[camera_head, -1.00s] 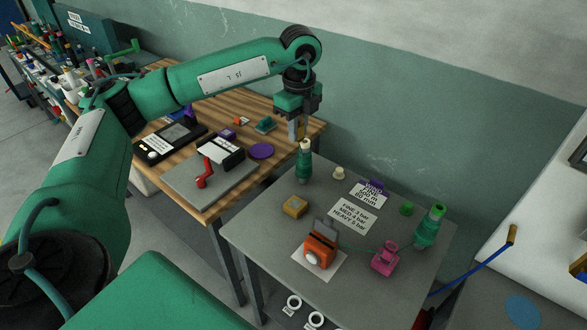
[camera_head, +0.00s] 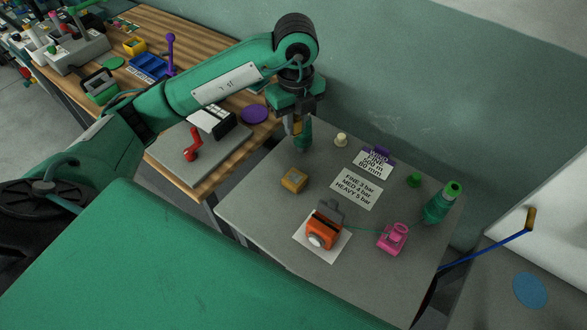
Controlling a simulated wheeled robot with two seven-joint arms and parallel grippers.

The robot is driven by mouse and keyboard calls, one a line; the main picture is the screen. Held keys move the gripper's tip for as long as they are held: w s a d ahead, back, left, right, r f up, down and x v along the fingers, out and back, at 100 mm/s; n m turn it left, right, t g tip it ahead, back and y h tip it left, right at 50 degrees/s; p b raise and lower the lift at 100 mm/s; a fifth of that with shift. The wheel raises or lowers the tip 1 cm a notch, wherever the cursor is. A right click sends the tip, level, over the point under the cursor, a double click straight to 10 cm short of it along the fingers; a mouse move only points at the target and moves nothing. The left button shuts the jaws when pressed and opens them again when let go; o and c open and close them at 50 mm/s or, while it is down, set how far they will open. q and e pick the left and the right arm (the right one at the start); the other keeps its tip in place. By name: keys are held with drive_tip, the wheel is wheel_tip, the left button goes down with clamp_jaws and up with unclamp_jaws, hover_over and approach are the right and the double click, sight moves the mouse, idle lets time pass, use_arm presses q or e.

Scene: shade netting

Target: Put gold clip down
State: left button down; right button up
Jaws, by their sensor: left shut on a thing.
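My left gripper (camera_head: 296,130) is shut on a small gold clip (camera_head: 297,127), of which only a sliver shows between the fingers. It points down over the far left part of the grey table (camera_head: 250,205). A green spool (camera_head: 305,139) stands right by the fingertips and is partly hidden by them; I cannot tell whether they touch. My right gripper is not in view.
Printed cards (camera_head: 357,188) lie mid-table. The wooden bench (camera_head: 205,175) adjoins at left.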

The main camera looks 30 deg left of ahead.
use_arm(q)
drive_tip(key=p, duration=0.3)
hover_over(295, 178)
wheel_tip(295, 178, down, 13)
drive_tip(key=shift+a+f, duration=0.1)
wheel_tip(295, 178, down, 5)
drive_tip(key=shift+r, duration=0.15)
drive_tip(key=shift+f, duration=0.2)
drive_tip(key=c, duration=1.3)
unclamp_jaws()
